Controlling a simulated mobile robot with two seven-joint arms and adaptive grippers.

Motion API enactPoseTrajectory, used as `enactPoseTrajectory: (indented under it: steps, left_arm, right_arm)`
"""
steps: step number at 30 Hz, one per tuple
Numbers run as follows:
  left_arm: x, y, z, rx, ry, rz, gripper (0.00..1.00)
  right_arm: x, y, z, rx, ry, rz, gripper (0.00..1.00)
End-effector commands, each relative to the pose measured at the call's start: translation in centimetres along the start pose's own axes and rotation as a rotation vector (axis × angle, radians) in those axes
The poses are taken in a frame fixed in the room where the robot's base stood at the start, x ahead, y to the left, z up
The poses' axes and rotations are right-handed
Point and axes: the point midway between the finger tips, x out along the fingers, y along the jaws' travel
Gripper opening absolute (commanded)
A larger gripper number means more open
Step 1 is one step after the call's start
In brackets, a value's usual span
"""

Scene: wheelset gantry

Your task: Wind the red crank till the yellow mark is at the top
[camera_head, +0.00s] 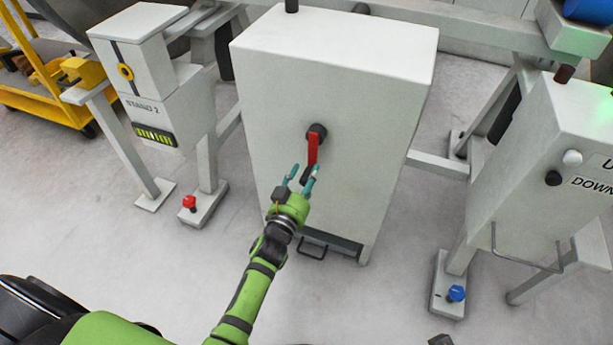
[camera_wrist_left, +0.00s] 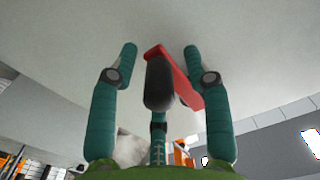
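The red crank (camera_head: 313,150) is on the front of the pale central cabinet (camera_head: 262,110). Its arm hangs down from a dark hub (camera_head: 316,131), with a dark handle at the lower end. The handle (camera_wrist_left: 158,84) also shows in the left wrist view, in front of the red arm (camera_wrist_left: 184,82). My left gripper (camera_head: 303,176) is open at the crank's lower end. In the wrist view its teal fingers (camera_wrist_left: 160,52) stand either side of the handle, with gaps visible on both sides. I see no yellow mark on or around the crank.
A stand labelled STAND 2 (camera_head: 150,78), with a yellow ring, is at left. A cabinet with a DOWN label (camera_head: 535,130) and a wire rail is at right. A red knob (camera_head: 189,202) and a blue knob (camera_head: 456,293) sit on the feet. Floor in front is mostly clear.

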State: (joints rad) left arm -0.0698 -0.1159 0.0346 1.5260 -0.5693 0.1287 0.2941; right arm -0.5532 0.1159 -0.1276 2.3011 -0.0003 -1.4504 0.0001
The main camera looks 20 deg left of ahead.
Motion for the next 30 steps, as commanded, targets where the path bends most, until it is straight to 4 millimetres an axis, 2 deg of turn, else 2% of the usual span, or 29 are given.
enactPoseTrajectory:
  steps: [7,11,21,25,30]
  left_arm:
    - [-0.9,0.2,0.0,0.0,0.001,0.003,0.49]
    - [-3.0,0.2,0.1,0.0,-0.001,0.003,0.49]
    - [-9.9,0.0,0.0,-0.001,-0.001,0.001,0.49]
    - [-11.3,0.0,0.0,-0.001,-0.001,0.0,0.49]
    - [-12.0,-0.1,-0.1,0.0,0.002,-0.001,0.49]
  right_arm:
    - [-0.1,0.0,-0.1,0.0,0.003,-0.001,0.4]
    - [-0.1,0.0,-0.1,0.0,0.002,0.0,0.4]
    - [0.0,0.0,0.0,0.0,0.001,0.0,0.4]
    - [0.0,0.0,0.0,0.0,0.001,0.0,0.4]
    - [0.0,0.0,0.0,0.0,0.001,0.0,0.4]
